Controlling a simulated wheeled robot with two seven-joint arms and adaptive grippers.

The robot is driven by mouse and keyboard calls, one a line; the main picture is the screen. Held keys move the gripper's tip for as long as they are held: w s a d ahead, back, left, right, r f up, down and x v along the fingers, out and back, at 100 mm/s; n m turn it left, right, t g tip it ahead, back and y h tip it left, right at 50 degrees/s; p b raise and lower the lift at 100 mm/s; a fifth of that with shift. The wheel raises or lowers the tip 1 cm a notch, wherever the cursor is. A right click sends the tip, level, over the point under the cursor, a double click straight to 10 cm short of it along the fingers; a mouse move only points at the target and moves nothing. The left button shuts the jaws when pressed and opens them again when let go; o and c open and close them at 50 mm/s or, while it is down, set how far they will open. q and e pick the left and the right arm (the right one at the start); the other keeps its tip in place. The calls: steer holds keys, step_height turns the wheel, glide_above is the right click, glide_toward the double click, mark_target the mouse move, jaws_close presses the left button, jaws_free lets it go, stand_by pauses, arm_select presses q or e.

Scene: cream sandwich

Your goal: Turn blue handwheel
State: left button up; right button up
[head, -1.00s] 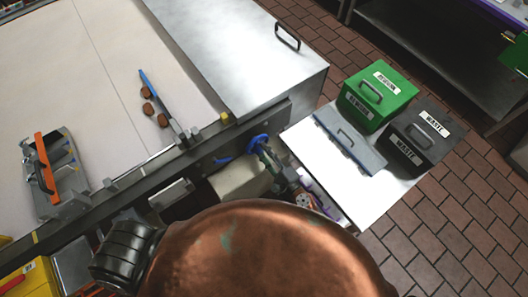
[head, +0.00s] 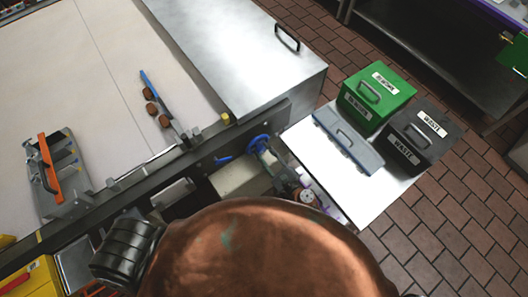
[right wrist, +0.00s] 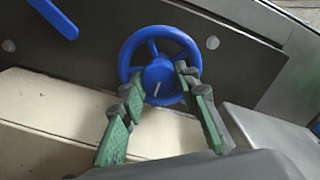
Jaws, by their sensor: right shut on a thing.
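The blue handwheel (head: 258,143) sits on the dark front rail of the machine in the head view. In the right wrist view it shows as a blue ring (right wrist: 160,31) with a round hub and a pale mark on the hub. My right gripper (right wrist: 158,78) is shut on the handwheel, one green-padded finger on each side of the hub. In the head view the right gripper (head: 267,154) is small and partly hidden at the wheel. My left gripper is not in view.
A blue lever (right wrist: 52,16) is left of the wheel. A pale block (right wrist: 60,105) lies below the rail.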

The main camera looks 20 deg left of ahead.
stand_by(0.4)
steer(key=o, duration=1.2)
steer(key=shift+c, duration=0.2)
steer(key=v, duration=1.2)
